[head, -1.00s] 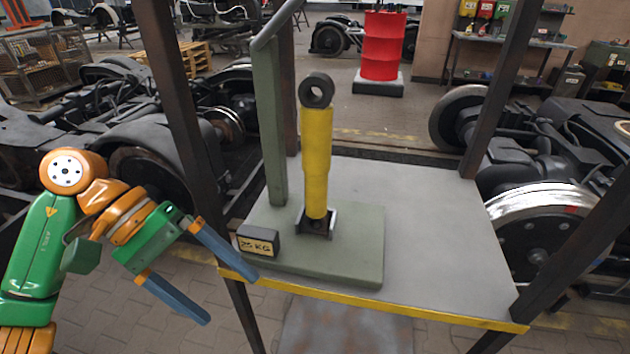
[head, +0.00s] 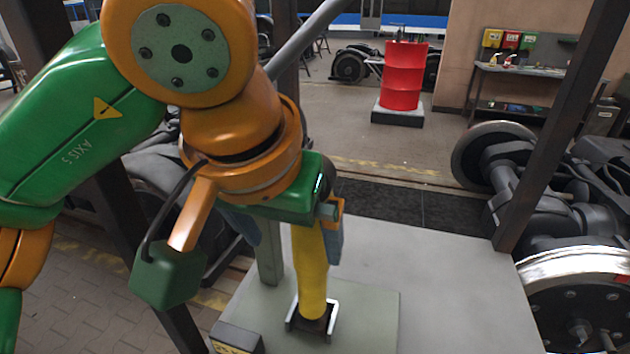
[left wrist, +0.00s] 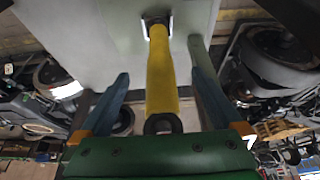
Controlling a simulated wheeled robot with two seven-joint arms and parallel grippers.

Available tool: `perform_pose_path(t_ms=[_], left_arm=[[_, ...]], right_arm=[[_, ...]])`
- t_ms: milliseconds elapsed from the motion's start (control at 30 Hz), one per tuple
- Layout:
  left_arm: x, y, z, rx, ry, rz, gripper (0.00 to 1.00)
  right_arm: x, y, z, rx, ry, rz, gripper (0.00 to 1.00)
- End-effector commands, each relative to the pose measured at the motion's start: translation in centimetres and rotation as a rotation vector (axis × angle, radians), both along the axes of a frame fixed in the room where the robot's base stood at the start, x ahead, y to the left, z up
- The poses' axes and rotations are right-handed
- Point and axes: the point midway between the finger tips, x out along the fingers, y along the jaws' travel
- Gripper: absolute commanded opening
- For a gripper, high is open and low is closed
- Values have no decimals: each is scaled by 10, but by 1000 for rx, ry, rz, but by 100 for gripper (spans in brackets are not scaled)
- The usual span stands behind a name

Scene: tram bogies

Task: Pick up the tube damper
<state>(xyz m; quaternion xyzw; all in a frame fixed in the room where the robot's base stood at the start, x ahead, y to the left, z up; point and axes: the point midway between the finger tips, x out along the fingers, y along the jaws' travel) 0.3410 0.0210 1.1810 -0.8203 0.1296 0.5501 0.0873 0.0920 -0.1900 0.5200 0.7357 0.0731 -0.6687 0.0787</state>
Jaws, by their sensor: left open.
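The yellow tube damper (head: 312,272) stands upright in a small dark bracket (head: 313,318) on the green base plate (head: 365,315). My arm hides its upper part in the head view. In the left wrist view the damper (left wrist: 162,80) runs between the fingers, with its dark eye end (left wrist: 163,123) near the gripper's palm. My left gripper (head: 290,235) is open, its blue fingers on either side of the damper. In the left wrist view the left gripper (left wrist: 160,90) shows a clear gap between each finger and the damper. My right gripper is not in view.
A green post (head: 268,262) rises from the plate close behind the damper. A dark weight block (head: 236,340) lies at the plate's front left. Dark frame posts (head: 550,120) border the grey table (head: 450,280), whose right part is clear.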

Motion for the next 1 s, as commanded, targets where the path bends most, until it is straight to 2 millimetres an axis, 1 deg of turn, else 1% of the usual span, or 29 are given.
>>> perform_pose_path(t_ms=[33, 100, 200, 267, 367, 433, 500, 533, 733, 767, 800, 867, 900, 967, 1000], left_arm=[[10, -3, 6, 2, 5, 1, 100], [22, -7, 6, 0, 4, 1, 100], [34, -11, 5, 0, 3, 1, 100], [45, -15, 6, -1, 6, 2, 100], [66, -22, 8, -2, 6, 2, 100], [79, -26, 6, 0, 4, 1, 100], [81, -26, -7, 0, 3, -1, 100], [82, -26, -9, -1, 2, -2, 100], [82, -27, -11, -2, 1, -1, 100], [82, -27, -11, -2, 1, -1, 92], [82, -27, -11, -2, 1, -1, 81], [82, -27, -11, -2, 1, -1, 65], [82, -27, -11, -2, 1, -1, 54], [82, -27, -11, -3, 1, -1, 38], [82, -27, -11, -3, 1, -1, 27]], right_arm=[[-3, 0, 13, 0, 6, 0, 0], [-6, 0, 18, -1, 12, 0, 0], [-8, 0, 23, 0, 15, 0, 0], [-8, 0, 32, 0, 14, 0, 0], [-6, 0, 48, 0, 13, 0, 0], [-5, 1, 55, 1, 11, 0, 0], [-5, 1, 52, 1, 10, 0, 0], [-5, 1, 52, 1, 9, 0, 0], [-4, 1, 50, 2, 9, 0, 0], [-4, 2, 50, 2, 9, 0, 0], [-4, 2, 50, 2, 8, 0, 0], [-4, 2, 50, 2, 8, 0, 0], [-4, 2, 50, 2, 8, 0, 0], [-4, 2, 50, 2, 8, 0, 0], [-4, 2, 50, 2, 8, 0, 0]])
